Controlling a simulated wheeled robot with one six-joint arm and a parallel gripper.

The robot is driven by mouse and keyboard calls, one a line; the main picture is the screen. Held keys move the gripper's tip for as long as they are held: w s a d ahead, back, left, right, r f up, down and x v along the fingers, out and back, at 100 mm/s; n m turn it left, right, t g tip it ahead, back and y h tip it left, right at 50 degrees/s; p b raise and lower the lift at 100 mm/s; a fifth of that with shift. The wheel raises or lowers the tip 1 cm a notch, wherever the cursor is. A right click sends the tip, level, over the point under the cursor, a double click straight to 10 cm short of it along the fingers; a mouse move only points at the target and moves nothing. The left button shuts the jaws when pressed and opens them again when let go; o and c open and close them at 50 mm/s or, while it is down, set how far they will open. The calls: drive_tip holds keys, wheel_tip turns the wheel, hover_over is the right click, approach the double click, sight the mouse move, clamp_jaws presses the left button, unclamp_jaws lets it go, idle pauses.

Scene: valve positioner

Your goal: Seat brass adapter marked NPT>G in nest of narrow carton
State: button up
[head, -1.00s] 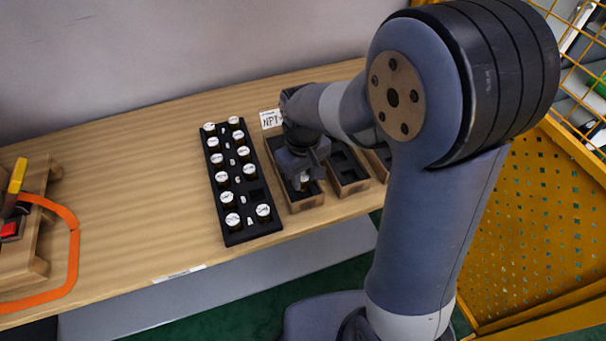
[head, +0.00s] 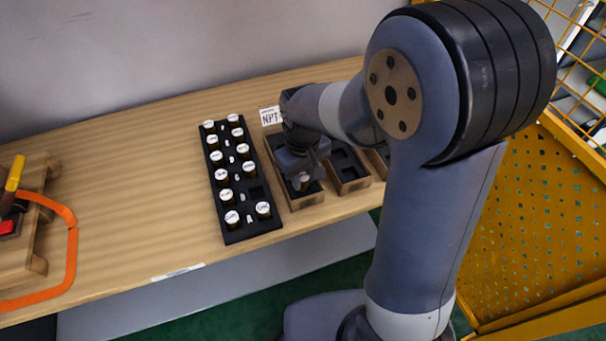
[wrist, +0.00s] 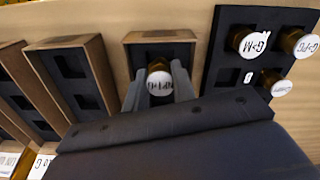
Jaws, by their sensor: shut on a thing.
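The brass adapter (wrist: 159,82) has a white round cap whose lettering appears upside down in the wrist view and looks like NPT>G. My gripper (wrist: 160,92) is shut on it, one finger on each side. In the head view my gripper (head: 303,178) is over the near end of a narrow carton (head: 308,202) with black foam inside. The carton also shows in the wrist view (wrist: 160,37), its end wall just beyond the adapter. The adapter appears low at the carton's end nest; I cannot tell whether it touches the bottom.
A black rack (head: 236,236) with several white-capped adapters and one empty socket stands left of the carton. Another carton (head: 350,181) stands to the right. A sign reading NPT (head: 270,117) is behind. An orange strap (head: 72,250) lies far left.

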drive_tip(key=shift+f+b, duration=0.65)
drive_tip(key=shift+f, duration=0.25)
idle(0.5)
drive_tip(key=o, duration=1.1)
drive_tip(key=shift+c, duration=0.2)
drive_tip(key=shift+r, duration=0.1)
wheel_tip(320, 180, up, 11)
drive_tip(key=shift+f, duration=0.15)
wheel_tip(320, 180, down, 11)
drive_tip(key=shift+f, duration=0.1)
drive_tip(key=shift+r, duration=0.35)
